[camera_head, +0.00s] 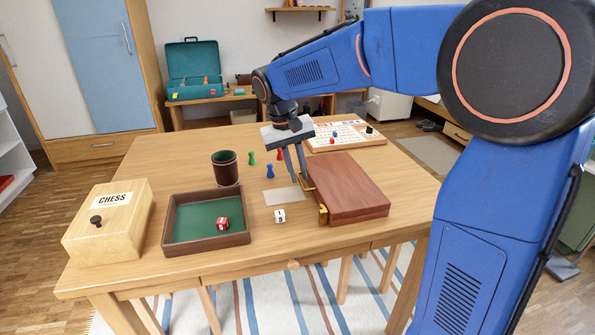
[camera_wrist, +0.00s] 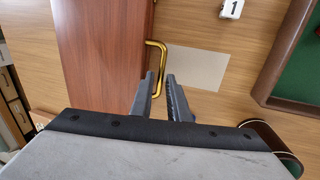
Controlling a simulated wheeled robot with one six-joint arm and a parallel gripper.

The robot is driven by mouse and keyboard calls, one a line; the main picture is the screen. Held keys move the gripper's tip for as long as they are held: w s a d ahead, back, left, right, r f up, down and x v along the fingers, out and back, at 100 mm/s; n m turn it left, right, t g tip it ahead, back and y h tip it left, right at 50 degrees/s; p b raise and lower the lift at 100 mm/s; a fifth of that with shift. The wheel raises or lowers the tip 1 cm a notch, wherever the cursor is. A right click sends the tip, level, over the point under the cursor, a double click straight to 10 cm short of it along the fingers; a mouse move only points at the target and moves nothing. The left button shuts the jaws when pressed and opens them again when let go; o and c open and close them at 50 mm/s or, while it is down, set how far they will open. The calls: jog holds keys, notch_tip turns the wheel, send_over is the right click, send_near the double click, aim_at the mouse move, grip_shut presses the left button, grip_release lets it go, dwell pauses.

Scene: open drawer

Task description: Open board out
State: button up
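A folded reddish-brown wooden board case (camera_head: 345,190) lies flat and closed on the table; it also shows in the wrist view (camera_wrist: 100,50). A brass handle (camera_wrist: 163,55) sticks out from its left side as seen in the head view. My gripper (camera_head: 298,178) points down at this side, beside the handle. In the wrist view its two fingers (camera_wrist: 160,76) are apart, with part of the handle showing between their tips. I cannot tell whether either finger touches it. A brass piece (camera_head: 323,214) sits on the case's near left corner.
A pale card (camera_head: 281,196) and a white number die (camera_head: 280,216) lie left of the case. A green-lined tray (camera_head: 208,243) with a red die, a dark cup (camera_head: 225,168), several pawns and a chess box (camera_head: 108,222) stand further left. A white game board (camera_head: 345,137) lies behind.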

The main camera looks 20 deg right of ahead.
grip_shut()
dwell(1.4)
